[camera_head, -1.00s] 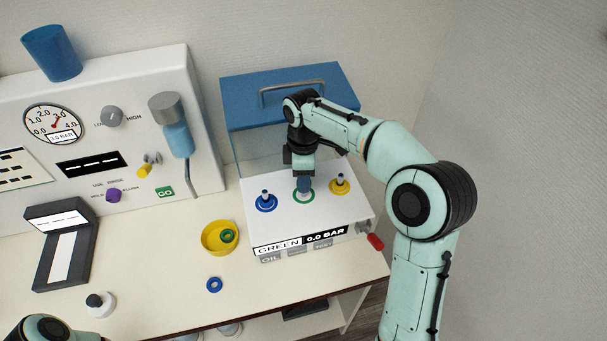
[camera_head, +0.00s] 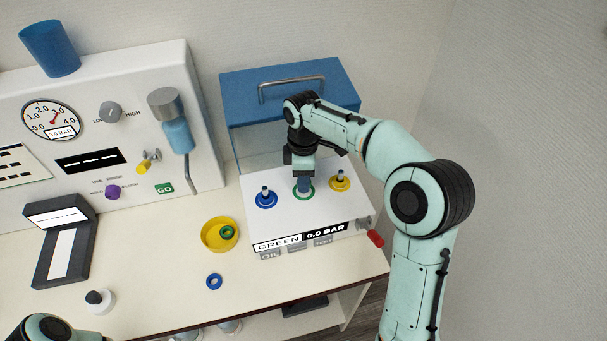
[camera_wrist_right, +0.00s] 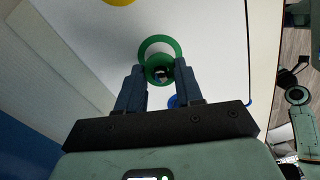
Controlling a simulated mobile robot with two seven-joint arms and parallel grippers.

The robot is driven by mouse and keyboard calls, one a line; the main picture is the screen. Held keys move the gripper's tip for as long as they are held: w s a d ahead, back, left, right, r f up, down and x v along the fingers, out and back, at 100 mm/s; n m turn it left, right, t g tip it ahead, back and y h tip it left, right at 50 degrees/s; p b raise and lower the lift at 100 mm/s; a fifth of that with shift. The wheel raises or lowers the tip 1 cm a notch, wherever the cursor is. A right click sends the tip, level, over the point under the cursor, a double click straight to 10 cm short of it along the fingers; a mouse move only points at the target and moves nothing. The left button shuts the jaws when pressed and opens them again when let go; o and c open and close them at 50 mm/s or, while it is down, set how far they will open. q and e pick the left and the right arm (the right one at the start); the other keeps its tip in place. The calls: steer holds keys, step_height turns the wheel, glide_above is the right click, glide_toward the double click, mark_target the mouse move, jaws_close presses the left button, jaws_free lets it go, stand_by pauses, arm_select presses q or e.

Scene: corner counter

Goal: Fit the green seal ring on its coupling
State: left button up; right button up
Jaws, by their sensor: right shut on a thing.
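My right gripper (camera_head: 303,192) points down over the middle, green-marked coupling on the white test box (camera_head: 318,215). In the right wrist view its two fingers (camera_wrist_right: 160,75) are shut on a green seal ring (camera_wrist_right: 158,62). A larger green circle (camera_wrist_right: 152,41) marks the coupling's place on the box top; it also shows in the head view (camera_head: 311,195). A dark spot shows through the held ring. The fingers hide most of the coupling, so I cannot tell whether the ring is around its post or above it. My left gripper is out of view.
Blue-marked (camera_head: 265,200) and yellow-marked (camera_head: 340,182) couplings flank the middle one. The raised blue lid (camera_head: 275,90) stands behind. A yellow bowl (camera_head: 207,245) holds another green ring (camera_head: 228,233). A blue ring (camera_head: 207,282) lies on the counter. A red handle (camera_head: 376,239) sticks out right.

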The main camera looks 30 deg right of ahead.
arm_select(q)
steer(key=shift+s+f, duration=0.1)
arm_select(e)
steer(key=shift+f, duration=0.25)
stand_by(0.3)
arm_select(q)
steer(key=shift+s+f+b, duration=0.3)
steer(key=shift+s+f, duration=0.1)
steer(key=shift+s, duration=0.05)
arm_select(e)
steer(key=shift+f, duration=0.9)
steer(key=o, duration=1.6)
steer(key=shift+c, duration=0.2)
steer(key=shift+r, duration=0.1)
